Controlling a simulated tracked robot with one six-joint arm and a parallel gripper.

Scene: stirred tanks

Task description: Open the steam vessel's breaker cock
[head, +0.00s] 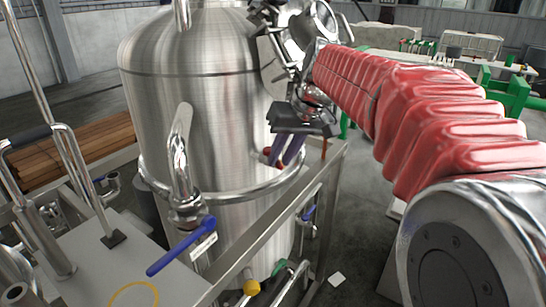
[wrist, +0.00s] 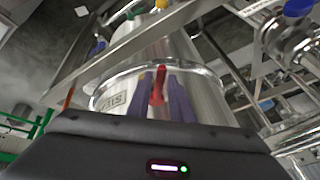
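A tall brushed-steel vessel (head: 195,95) stands left of centre in the head view. A small red handle (head: 267,151) sticks out at its right side, just above the ring pipe. The red handle (wrist: 158,85) also shows in the wrist view, between my gripper's two purple fingers (wrist: 159,92). My gripper (head: 284,152) is at the vessel's right side, its fingers apart and close to the red handle. I cannot tell whether they touch it. A pale label (wrist: 114,104) lies beside the handle in the wrist view; its lettering is not clearly legible.
A blue lever (head: 181,246) with a tag sits on a steel pipe at the front. A yellow knob (head: 251,287) and a green handle (head: 279,267) are low by the frame rail (head: 262,240). The ring pipe (head: 235,196) circles the vessel. Open floor lies right of the frame.

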